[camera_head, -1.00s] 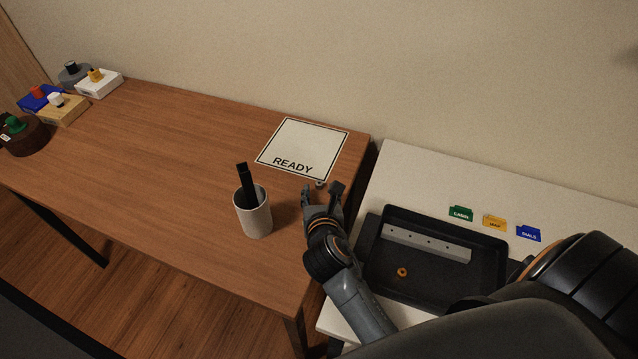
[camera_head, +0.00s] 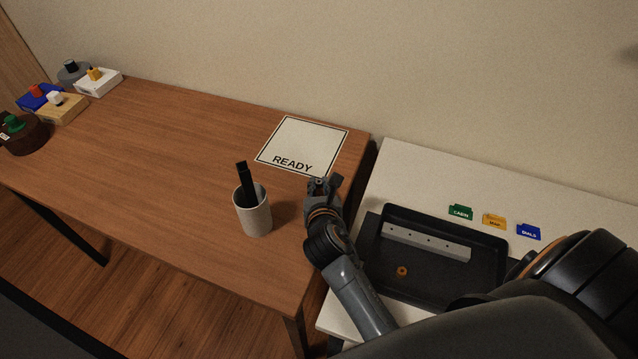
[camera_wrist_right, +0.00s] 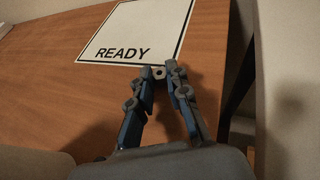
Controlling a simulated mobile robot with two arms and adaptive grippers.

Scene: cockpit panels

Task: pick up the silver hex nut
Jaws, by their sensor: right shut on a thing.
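The silver hex nut (camera_wrist_right: 159,73) is small and grey, and it sits between my right fingertips in the right wrist view. My right gripper (camera_wrist_right: 160,71) is shut on it, just off the lower edge of the READY mat. In the head view my right gripper (camera_head: 322,183) is over the right end of the wooden table, and the nut (camera_head: 318,180) is a tiny speck at its fingertips, mostly hidden. I cannot tell whether the nut is clear of the table top. My left gripper is not in view.
The white READY mat (camera_head: 303,140) lies bare on the table. A white cup (camera_head: 256,215) holding a black item stands left of my gripper. A black tray (camera_head: 430,288) with an orange ring (camera_head: 402,271) is on the white table at right. Several colored devices are far left.

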